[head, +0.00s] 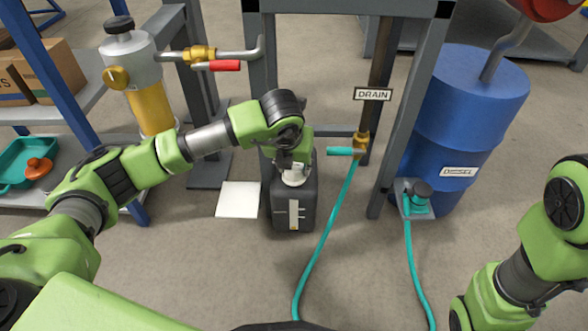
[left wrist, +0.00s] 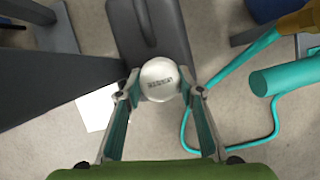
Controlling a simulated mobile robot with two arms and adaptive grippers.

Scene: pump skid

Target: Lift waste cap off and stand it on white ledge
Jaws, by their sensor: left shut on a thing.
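A dark grey waste can (head: 293,212) stands upright on the floor in the middle of the head view, with a pale label on its front. The round white waste cap (head: 294,179) is at its top; in the left wrist view the cap (left wrist: 160,80) shows from above with small lettering. My left gripper (head: 292,168) is shut on the cap, one finger on each side. I cannot tell whether the cap touches the can's neck. The white ledge (head: 238,199) is bare, just left of the can; it also shows in the left wrist view (left wrist: 96,108). My right gripper is out of view.
A teal drain hose (head: 327,232) runs down right of the can from a brass valve (head: 361,145). Grey frame posts (head: 408,100) stand behind and beside the can. A blue drum (head: 466,120) stands at the right.

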